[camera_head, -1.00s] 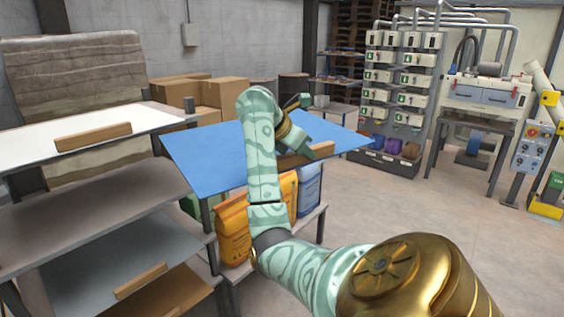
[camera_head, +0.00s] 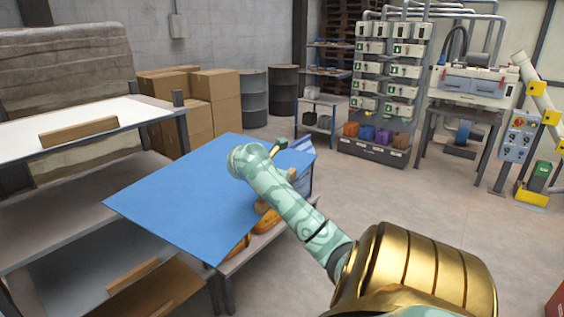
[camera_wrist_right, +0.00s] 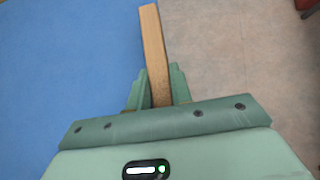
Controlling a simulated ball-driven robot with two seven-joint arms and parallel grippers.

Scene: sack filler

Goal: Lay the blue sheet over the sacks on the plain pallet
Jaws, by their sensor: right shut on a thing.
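The blue sheet (camera_head: 180,195) is a flat, stiff-looking panel with a wooden bar along one edge. It also fills the left of the right wrist view (camera_wrist_right: 60,70). My right gripper (camera_wrist_right: 158,88) is shut on the wooden bar (camera_wrist_right: 153,45); in the head view my right arm hides most of that grip. The sheet hangs tilted over orange sacks (camera_head: 266,222) and a blue-and-white sack (camera_head: 304,182), and hides most of them. I cannot tell whether it touches them. The pallet itself cannot be made out. My left gripper is out of view.
A shelf rack with a white top panel (camera_head: 70,122) and wooden-edged sheets stands at the left, close to the sheet's left corner. Cardboard boxes (camera_head: 214,100) and dark drums (camera_head: 253,97) stand behind. The floor (camera_head: 400,200) to the right is clear.

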